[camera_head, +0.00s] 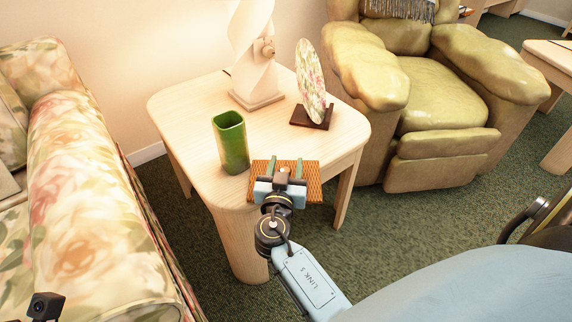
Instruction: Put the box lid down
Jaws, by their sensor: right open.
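The box lid appears to be the flat orange-brown woven piece (313,181) at the near edge of the pale wooden side table (185,105). My right gripper (285,167) is over it, its two fingers apart and pointing away from me. The gripper hides the lid's middle; both its ends show. I cannot tell whether the lid lies fully on the tabletop or partly past its edge. No separate open box can be made out. My left gripper does not show.
A green vase (231,143) stands close left of the lid. A white twisted lamp (252,60) and a floral oval plaque on a dark base (312,117) stand behind. A floral sofa (90,210) is left, an olive armchair (440,95) right. The left tabletop is clear.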

